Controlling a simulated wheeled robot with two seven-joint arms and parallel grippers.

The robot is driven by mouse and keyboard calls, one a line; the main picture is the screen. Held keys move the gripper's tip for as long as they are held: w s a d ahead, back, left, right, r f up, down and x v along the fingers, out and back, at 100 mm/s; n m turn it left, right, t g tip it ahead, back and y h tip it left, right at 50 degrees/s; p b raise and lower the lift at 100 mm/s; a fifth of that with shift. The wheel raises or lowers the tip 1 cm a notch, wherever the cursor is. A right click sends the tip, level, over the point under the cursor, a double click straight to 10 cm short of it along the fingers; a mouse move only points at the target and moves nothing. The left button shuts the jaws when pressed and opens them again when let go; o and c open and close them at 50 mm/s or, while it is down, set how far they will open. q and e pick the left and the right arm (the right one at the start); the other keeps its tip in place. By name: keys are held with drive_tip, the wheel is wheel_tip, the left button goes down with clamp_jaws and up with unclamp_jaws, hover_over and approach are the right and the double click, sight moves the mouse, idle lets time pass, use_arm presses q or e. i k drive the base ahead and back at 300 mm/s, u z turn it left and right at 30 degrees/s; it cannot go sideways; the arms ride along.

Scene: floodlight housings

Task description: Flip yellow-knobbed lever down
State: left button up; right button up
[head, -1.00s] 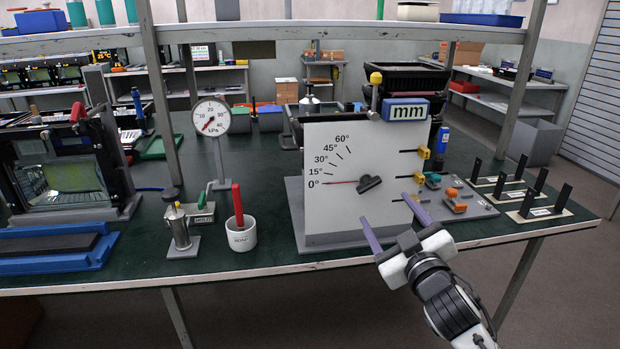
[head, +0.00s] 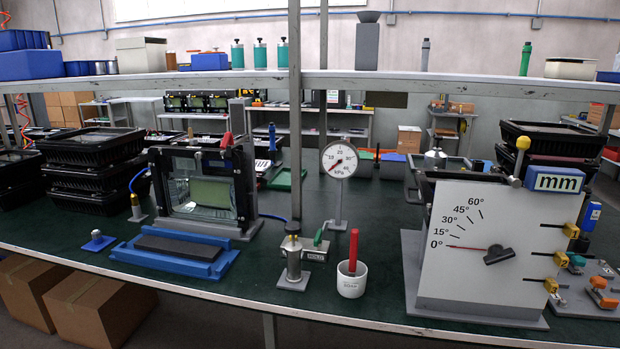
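The lever with a yellow knob (head: 523,142) stands almost upright at the top edge of the white angle panel (head: 470,215). Its knob is at the top, and its grey stem runs down to the panel edge, just left of the blue "mm" display (head: 555,180). The red pointer on the panel lies near 0°. Neither of my grippers is in the head view.
A white cup (head: 352,283) with a red-handled tool stands near the front edge, left of the panel. Yellow-tipped pins and small clamps (head: 603,297) are at the panel's right. A shelf (head: 400,84) crosses above the bench. Green bench top shows between fixtures.

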sight(523, 142)
drive_tip(key=u, duration=1.65)
drive_tip(key=k, duration=1.25)
drive_tip(key=z, duration=1.5)
drive_tip(key=i, duration=0.5)
drive_tip(key=z, duration=0.05)
